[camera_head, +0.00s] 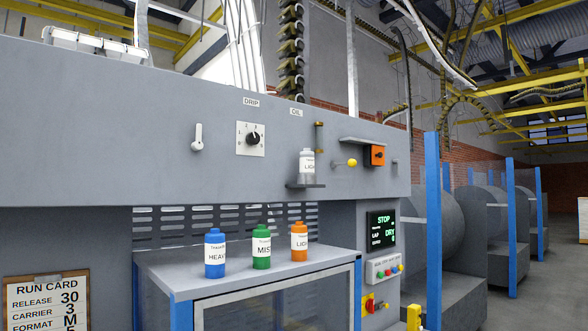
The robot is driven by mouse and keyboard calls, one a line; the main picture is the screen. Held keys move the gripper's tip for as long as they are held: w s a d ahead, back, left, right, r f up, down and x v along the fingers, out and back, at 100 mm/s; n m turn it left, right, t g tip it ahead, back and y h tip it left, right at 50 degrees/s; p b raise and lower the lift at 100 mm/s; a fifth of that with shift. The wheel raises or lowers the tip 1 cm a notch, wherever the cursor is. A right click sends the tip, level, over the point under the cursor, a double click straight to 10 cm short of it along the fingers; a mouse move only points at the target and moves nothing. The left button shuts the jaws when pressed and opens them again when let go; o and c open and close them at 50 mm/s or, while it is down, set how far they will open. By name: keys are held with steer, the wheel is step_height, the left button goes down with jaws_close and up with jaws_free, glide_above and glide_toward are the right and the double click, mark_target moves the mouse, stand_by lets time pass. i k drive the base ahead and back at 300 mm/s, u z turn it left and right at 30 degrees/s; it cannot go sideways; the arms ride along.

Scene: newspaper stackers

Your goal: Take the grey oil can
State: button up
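A pale grey can (306,155) with a white label stands upright on a small bracket shelf (305,185) on the grey machine front, under the sign "OIL". Its label seems to begin "LIGH"; the rest is turned away. On the ledge below stand three coloured cans: a blue one (215,254) marked "HEAV", a green one (262,247) marked "MIS" and an orange one (299,242) marked "LIGH". My gripper is not in view.
The ledge (200,272) has bare room around the cans. A lever (197,137), a dial (250,139), a yellow knob (351,162) and an orange switch box (376,155) stick out near the shelf. Blue posts (433,230) and a clear floor aisle (540,295) lie right.

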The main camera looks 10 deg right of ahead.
mark_target(306, 157)
steer(key=z, duration=0.05)
steer(key=i, duration=0.85)
